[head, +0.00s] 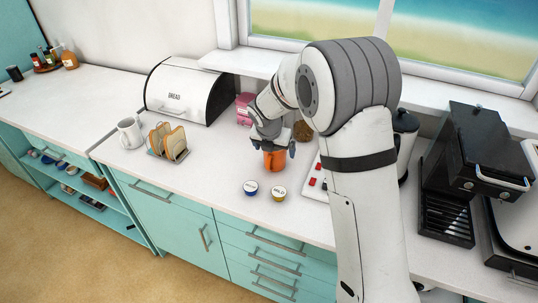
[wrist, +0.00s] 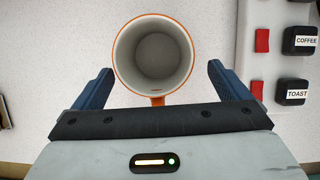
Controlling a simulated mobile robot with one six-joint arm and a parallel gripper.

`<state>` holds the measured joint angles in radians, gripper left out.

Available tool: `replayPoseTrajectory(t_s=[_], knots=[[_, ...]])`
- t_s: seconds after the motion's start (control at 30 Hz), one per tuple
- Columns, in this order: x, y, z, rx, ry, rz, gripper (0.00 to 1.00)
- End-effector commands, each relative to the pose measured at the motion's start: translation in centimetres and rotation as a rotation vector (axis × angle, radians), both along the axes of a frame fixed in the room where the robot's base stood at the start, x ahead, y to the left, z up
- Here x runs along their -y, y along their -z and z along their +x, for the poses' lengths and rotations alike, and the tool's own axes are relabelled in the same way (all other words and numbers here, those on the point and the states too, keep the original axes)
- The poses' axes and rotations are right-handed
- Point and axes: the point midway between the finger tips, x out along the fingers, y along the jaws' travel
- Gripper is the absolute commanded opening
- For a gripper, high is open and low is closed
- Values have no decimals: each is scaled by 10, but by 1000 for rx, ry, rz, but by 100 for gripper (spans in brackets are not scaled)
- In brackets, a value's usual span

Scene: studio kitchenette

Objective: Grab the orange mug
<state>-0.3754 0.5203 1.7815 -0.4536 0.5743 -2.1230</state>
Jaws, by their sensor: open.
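The orange mug (head: 275,160) stands upright on the white counter, seen below my gripper (head: 274,150) in the head view. In the wrist view the mug (wrist: 121,50) shows from above, with a white inside, an orange rim and its orange handle pointing toward the gripper body. It looks empty. My gripper (wrist: 153,85) is open, with one blue finger on the left and one on the right of the mug's near side and handle. Gaps show between the fingers and the mug. In the head view my gripper partly hides the mug's top.
A panel with red switches (head: 316,180) is close on the right. A toast rack (head: 168,142), white mug (head: 130,132) and bread bin (head: 186,92) stand left.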

Motion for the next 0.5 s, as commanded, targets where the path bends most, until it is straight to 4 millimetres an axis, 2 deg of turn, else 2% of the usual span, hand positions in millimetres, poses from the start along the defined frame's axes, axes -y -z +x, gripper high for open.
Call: replayPoseTrajectory(t_s=[0.3,0.5], knots=[[0,34,21,-1,3,-1,96],[1,42,24,2,3,2,96]])
